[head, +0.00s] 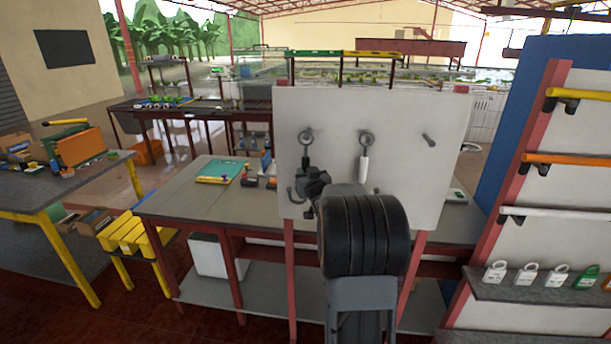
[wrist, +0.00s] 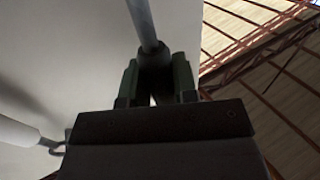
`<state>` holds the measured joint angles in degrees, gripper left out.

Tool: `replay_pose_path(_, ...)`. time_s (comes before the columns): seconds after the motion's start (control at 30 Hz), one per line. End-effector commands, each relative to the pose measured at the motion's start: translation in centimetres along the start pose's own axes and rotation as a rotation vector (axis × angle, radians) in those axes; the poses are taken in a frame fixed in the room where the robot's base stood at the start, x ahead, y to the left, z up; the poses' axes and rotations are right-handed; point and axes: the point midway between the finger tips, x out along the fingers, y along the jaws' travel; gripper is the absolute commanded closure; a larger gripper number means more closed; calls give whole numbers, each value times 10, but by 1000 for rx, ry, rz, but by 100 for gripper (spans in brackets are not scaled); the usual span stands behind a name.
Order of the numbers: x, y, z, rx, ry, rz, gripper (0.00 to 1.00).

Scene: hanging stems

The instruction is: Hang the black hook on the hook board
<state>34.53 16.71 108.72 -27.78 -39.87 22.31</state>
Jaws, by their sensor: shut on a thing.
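The black hook (head: 304,160) is upright in front of the white hook board (head: 400,105), at its left peg. Its ring overlaps the left peg (head: 307,134); I cannot tell whether it is around the peg or only in front of it. Its curved lower end shows at the left of my gripper (head: 315,186), which is shut on the shank. My arm hides the board's lower middle.
A white-handled hook (head: 363,168) hangs by its ring on the middle peg; it also shows in the wrist view (wrist: 18,133). The right peg (head: 429,140) is bare. A grey workbench (head: 180,205) stands behind the board, and a rack (head: 535,165) with coloured bars is at the right.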

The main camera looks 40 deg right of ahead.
Motion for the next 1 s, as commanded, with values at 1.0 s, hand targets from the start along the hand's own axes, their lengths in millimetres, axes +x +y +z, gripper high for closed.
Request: replay_pose_path(1.0, 12, 6, 0, 0, 1, 0, 100)
